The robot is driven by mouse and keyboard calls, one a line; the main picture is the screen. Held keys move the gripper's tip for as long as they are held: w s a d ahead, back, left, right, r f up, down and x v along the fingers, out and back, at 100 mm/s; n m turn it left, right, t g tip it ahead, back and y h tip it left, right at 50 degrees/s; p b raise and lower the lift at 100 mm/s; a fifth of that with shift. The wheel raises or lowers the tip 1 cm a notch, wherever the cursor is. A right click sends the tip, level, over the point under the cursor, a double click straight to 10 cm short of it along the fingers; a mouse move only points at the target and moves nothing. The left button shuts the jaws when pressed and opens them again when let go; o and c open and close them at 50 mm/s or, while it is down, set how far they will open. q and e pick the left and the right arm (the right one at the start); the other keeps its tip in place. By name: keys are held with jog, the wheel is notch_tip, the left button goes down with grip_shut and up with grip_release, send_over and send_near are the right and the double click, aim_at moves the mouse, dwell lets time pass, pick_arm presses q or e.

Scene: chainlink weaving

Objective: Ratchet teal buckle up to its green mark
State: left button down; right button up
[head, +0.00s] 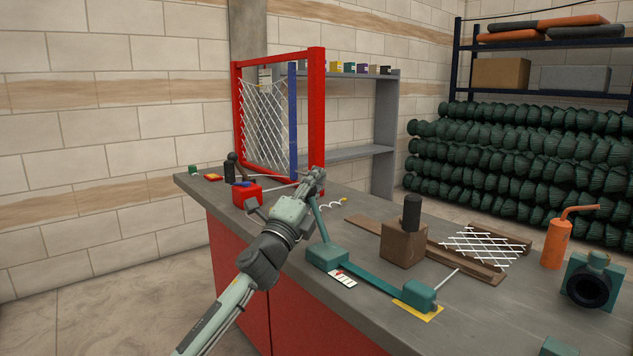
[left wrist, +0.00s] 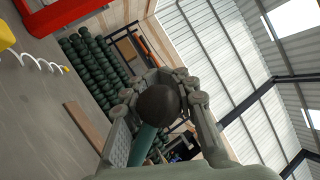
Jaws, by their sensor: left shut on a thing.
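The teal buckle (head: 327,257) sits on the bench near its front edge, with its teal lever (head: 319,222) standing up and leaning slightly left. My left gripper (head: 316,176) is at the top of this lever. In the left wrist view the fingers are closed around the lever's dark round knob (left wrist: 158,103), with the teal shaft (left wrist: 143,146) below it. A teal strap (head: 371,277) runs right from the buckle to a teal block (head: 420,294) on a yellow plate. A white card (head: 343,279) with a red marking lies beside the buckle. I cannot make out a green mark.
A red frame (head: 317,110) with wire mesh stands behind the gripper. A red block (head: 247,194) and a white coil (head: 332,205) lie nearby. A brown block with a black knob (head: 403,242), wooden strips with mesh (head: 484,243) and an orange can (head: 555,243) stand to the right.

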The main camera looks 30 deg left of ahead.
pick_arm(q)
jog(key=shift+d, duration=0.1)
jog(key=c, duration=1.2)
grip_release()
jog(key=shift+s, duration=0.1)
jog(key=v, duration=1.2)
jog(key=shift+r, duration=0.1)
jog(key=shift+c, duration=0.3)
